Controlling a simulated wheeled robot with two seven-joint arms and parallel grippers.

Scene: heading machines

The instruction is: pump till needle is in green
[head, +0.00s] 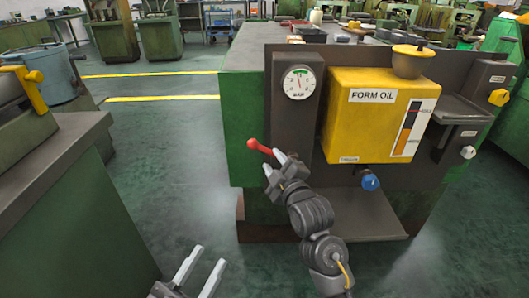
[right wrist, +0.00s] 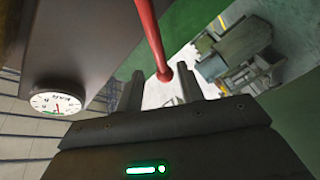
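The round white pressure gauge (head: 299,82) sits on a dark column of the green machine. It also shows in the right wrist view (right wrist: 57,103). Its needle is too small for me to tell whether it lies in the green. The red pump lever (head: 262,147) sticks out left below the gauge. In the right wrist view the red lever (right wrist: 153,40) comes down from the top, its rounded end between the fingertips. My right gripper (head: 274,162) is open at the lever, with its fingers apart. My left gripper (head: 202,268) is open and empty, low at the front.
A yellow FORM OIL tank (head: 370,118) is right of the gauge, with a blue knob (head: 370,181) below it. A grey-topped green cabinet (head: 65,215) stands on the left. The green floor (head: 170,150) between cabinet and machine is clear.

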